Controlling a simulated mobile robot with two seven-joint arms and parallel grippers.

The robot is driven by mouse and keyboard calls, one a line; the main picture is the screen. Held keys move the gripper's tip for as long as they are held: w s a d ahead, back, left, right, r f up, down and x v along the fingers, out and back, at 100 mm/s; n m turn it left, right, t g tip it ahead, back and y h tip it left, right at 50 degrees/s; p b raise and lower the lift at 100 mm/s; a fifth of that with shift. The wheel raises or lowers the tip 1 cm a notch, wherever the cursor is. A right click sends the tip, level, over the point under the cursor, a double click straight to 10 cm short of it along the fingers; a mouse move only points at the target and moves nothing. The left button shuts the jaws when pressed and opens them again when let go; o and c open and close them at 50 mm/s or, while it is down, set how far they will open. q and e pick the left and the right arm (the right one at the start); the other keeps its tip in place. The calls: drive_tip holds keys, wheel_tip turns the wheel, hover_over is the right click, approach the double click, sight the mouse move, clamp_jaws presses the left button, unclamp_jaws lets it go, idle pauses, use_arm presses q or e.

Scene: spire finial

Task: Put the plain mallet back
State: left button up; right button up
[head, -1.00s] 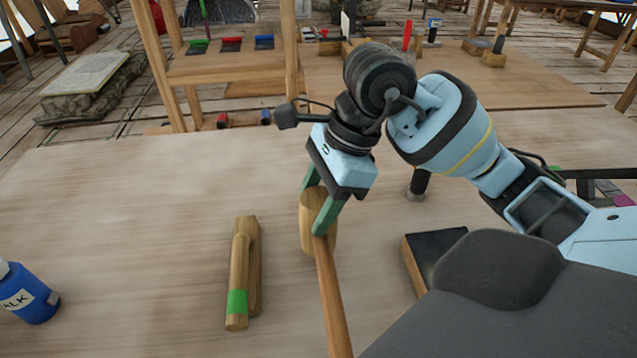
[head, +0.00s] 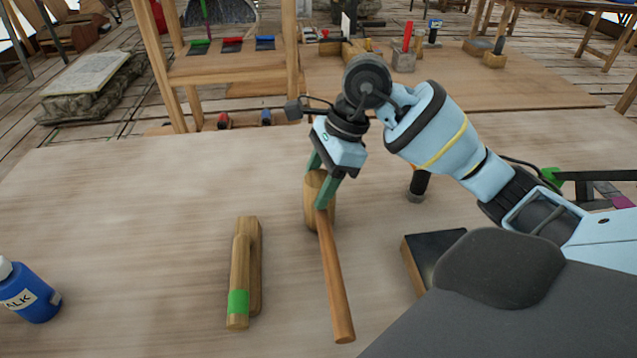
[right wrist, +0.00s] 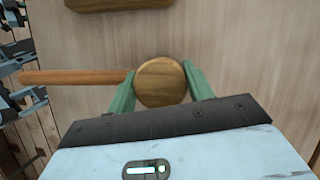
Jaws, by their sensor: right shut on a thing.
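The plain mallet (head: 331,265) has a bare wooden head and a long wooden handle with no coloured band. My right gripper (head: 321,186) is shut on the mallet's head, one green finger on each side. The handle points toward me in the head view. In the right wrist view the round end of the mallet's head (right wrist: 161,82) sits between the fingers, with the handle running left. I cannot tell whether the mallet touches the table. My left gripper is not in view.
A wooden piece with a green band (head: 240,275) lies left of the mallet. A blue chalk bottle (head: 30,292) stands at the left. A dark-topped block (head: 413,262) and a dark cylinder (head: 418,185) are to the right. The table's (head: 130,200) left and back areas are clear.

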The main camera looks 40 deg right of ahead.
drive_tip(key=shift+f, duration=0.3)
drive_tip(key=shift+f, duration=0.15)
drive_tip(key=o, duration=1.1)
drive_tip(key=shift+r, duration=0.25)
drive_tip(key=v, duration=1.1)
drive_tip(key=shift+s+d+r+p, duration=0.1)
drive_tip(key=shift+d+r+p, duration=0.05)
drive_tip(key=shift+r+p, duration=0.2)
